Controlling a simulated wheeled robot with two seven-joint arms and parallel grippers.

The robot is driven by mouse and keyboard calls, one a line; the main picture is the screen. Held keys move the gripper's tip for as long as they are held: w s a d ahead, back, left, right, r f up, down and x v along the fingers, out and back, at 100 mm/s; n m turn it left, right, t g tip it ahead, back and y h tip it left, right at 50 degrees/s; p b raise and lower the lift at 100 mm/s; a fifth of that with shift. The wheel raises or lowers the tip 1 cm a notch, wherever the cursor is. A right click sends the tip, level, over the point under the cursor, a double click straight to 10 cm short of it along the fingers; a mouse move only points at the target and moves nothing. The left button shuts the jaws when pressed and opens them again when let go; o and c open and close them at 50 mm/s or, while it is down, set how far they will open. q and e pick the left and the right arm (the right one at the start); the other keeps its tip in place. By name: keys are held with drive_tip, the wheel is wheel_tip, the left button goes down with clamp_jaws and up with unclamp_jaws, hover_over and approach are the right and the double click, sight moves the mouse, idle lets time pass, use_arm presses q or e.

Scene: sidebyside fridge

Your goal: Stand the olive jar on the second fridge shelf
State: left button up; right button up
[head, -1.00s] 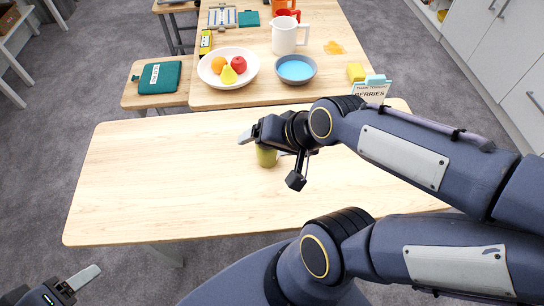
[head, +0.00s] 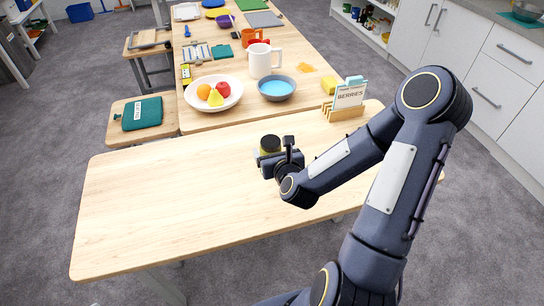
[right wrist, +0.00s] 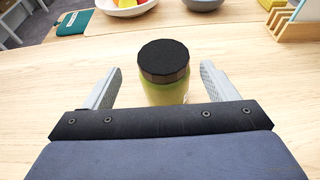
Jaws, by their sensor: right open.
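The olive jar (head: 270,144), yellow-green with a black lid, stands upright on the bare near wooden table. The olive jar also shows in the right wrist view (right wrist: 165,75), between and slightly beyond the two pale fingers. My right gripper (head: 268,157) is low over the table at the jar's near side; in the wrist view the right gripper (right wrist: 160,88) is open, with a gap on each side of the jar. The jar's lower part is hidden by the gripper. My left gripper is out of view.
The near table (head: 130,210) is mostly clear. A card holder (head: 346,110) stands at its back right. Behind it, the far table carries a fruit bowl (head: 228,101), a blue-filled bowl (head: 276,98) and a white pitcher (head: 263,62). White cabinets (head: 480,60) line the right.

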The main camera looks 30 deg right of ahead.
sight(271, 141)
drive_tip(key=x, duration=0.2)
drive_tip(key=p+x, duration=0.1)
drive_tip(key=x, duration=0.2)
drive_tip(key=shift+w+d+r+p, duration=0.3)
drive_tip(key=shift+w+p, duration=0.05)
drive_tip(key=shift+p, duration=0.05)
drive_tip(key=shift+w+f, duration=0.15)
drive_tip(key=shift+w, duration=0.15)
drive_tip(key=shift+c, duration=0.4)
drive_tip(key=c, duration=1.4)
drive_tip(key=shift+d+r, duration=0.1)
drive_tip(key=shift+r, duration=0.1)
